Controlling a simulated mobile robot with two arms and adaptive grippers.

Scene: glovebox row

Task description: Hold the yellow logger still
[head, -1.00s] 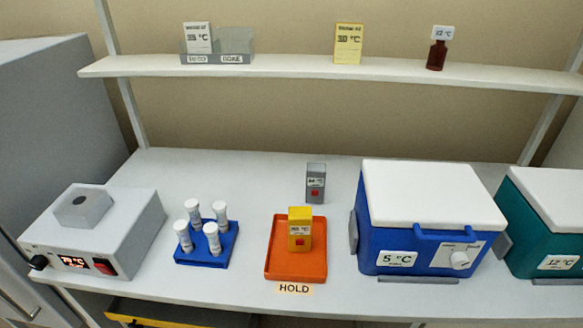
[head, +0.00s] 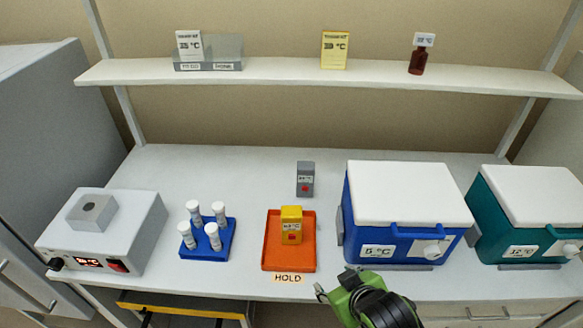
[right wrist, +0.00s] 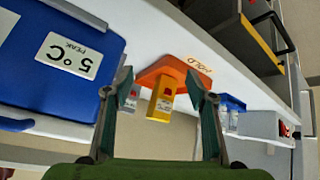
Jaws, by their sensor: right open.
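The yellow logger (head: 291,225) stands upright on the orange tray (head: 289,262), which has a HOLD label (head: 288,278) at its front. My right gripper (head: 334,285) is at the bench's front edge, to the right of and nearer than the tray. In the right wrist view, my right gripper (right wrist: 163,88) is open and empty. The yellow logger (right wrist: 161,101) and the orange tray (right wrist: 165,68) show between its fingers, farther off and not touched. My left gripper is in neither view.
A grey logger (head: 305,180) stands behind the tray. A blue cooler (head: 400,225) labelled 5 °C is at its right, with a teal cooler (head: 520,220) beyond. A blue rack (head: 207,242) with several white-capped tubes and a heater block (head: 105,235) stand at left.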

